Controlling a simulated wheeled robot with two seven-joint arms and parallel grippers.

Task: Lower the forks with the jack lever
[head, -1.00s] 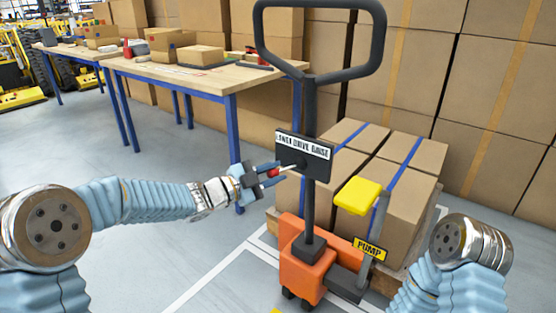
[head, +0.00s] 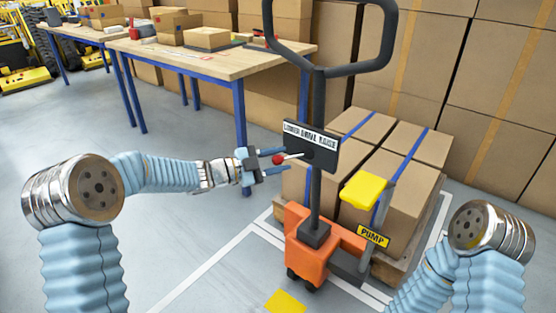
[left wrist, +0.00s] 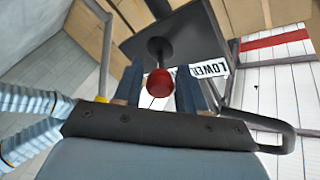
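The jack lever's red knob (head: 278,159) sticks out to the left of the dark control plate (head: 322,152) on the orange pallet jack (head: 303,255). The plate carries a white label, partly readable as "LOWER" and "RAISE". My left gripper (head: 272,163) is open at the knob. In the left wrist view the red knob (left wrist: 160,83) sits between the two blue fingers (left wrist: 160,88), with a visible gap on each side. The lever's rod runs from the knob to the plate. My right arm shows at the lower right, but its gripper is out of view.
A loop handle (head: 318,70) rises above the plate. A yellow pump pedal (head: 364,190) with a "PUMP" sign (head: 373,237) stands at the right. Strapped boxes (head: 405,190) sit on a pallet behind. A workbench (head: 225,62) stands at the back left; the floor at left is clear.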

